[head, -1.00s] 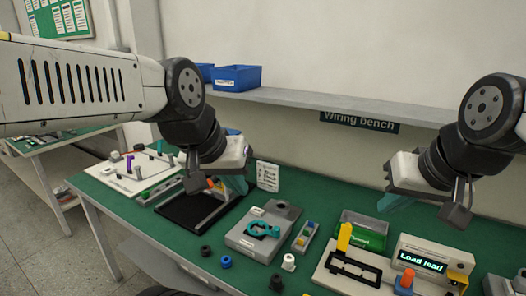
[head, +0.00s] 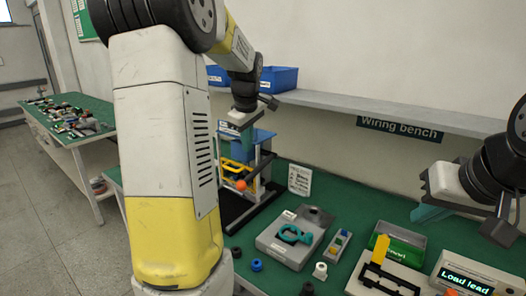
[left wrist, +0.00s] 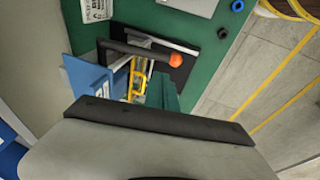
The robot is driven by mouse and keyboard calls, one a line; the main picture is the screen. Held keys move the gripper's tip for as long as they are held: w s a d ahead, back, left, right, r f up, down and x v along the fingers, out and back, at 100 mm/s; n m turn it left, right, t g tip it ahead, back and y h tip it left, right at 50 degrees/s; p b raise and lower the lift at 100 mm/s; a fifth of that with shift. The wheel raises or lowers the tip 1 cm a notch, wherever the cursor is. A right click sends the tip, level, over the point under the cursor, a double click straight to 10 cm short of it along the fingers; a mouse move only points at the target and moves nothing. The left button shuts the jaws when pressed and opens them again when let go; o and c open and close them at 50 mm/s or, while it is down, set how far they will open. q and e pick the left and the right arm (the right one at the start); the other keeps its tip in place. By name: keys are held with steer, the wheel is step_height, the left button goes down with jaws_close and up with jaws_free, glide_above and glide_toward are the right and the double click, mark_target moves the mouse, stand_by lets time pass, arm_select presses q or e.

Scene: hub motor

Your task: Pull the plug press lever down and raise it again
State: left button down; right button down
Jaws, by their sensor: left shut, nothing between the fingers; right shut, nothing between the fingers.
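The plug press (head: 262,136) stands on the bench at the left, with a blue top, grey posts and a yellow part inside. Its lever ends in an orange knob (head: 240,185) on the front side. In the left wrist view the lever is a dark bar with the orange knob (left wrist: 176,60) at its end. My left gripper (head: 241,127) is shut and empty, above the knob and close to the press top; contact cannot be told. Its teal fingers (left wrist: 163,92) show below the knob in the left wrist view. My right gripper (head: 430,213) is shut and empty over the bench's right side.
A shelf (head: 350,108) with blue bins runs behind. My left arm hides the bench's left end.

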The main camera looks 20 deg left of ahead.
mark_target(248, 176)
arm_select(q)
steer(key=x, duration=1.2)
steer(key=shift+f, duration=0.2)
